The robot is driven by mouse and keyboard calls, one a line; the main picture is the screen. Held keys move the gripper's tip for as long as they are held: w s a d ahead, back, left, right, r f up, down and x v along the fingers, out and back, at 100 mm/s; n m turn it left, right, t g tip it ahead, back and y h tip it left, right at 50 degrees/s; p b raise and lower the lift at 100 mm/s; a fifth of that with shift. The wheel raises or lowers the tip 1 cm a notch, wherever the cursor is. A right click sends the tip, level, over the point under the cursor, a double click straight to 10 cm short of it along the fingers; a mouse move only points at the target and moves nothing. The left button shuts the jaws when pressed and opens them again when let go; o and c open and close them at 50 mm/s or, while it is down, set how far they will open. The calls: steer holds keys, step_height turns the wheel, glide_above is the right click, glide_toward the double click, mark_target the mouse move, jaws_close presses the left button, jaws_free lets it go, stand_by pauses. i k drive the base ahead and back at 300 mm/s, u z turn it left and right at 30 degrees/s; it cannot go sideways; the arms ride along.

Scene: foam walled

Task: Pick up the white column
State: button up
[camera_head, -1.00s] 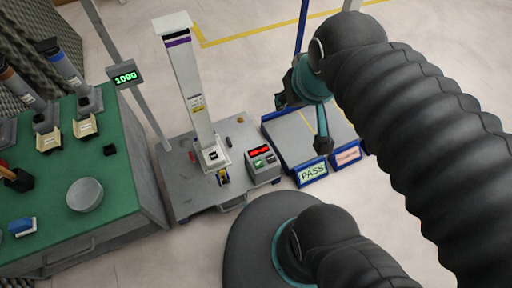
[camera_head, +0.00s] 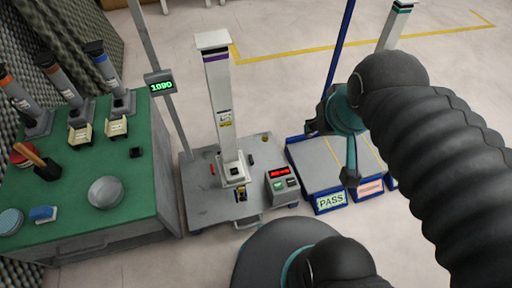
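The white column (camera_head: 222,115) stands upright on a grey wheeled platform (camera_head: 203,208) in the middle of the view. It has a purple band near its top, a yellow label lower down and a square foot. My gripper (camera_head: 331,148) is to the right of the column, above the blue-edged trays and apart from the column. One teal finger hangs down; the rest is partly hidden by my arm. I cannot tell how far it is open, and nothing shows in it.
A pole with a display (camera_head: 160,83) rises beside the column. A control box (camera_head: 282,184) sits at its foot. Blue trays (camera_head: 310,175) lie right. A teal-banded column (camera_head: 396,22) stands behind.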

mark_target(233, 171)
steer(key=k, duration=0.5)
steer(key=z, duration=1.8)
steer(key=k, duration=1.3)
steer(key=u, duration=1.65)
steer(key=i, duration=0.5)
steer(key=z, duration=0.05)
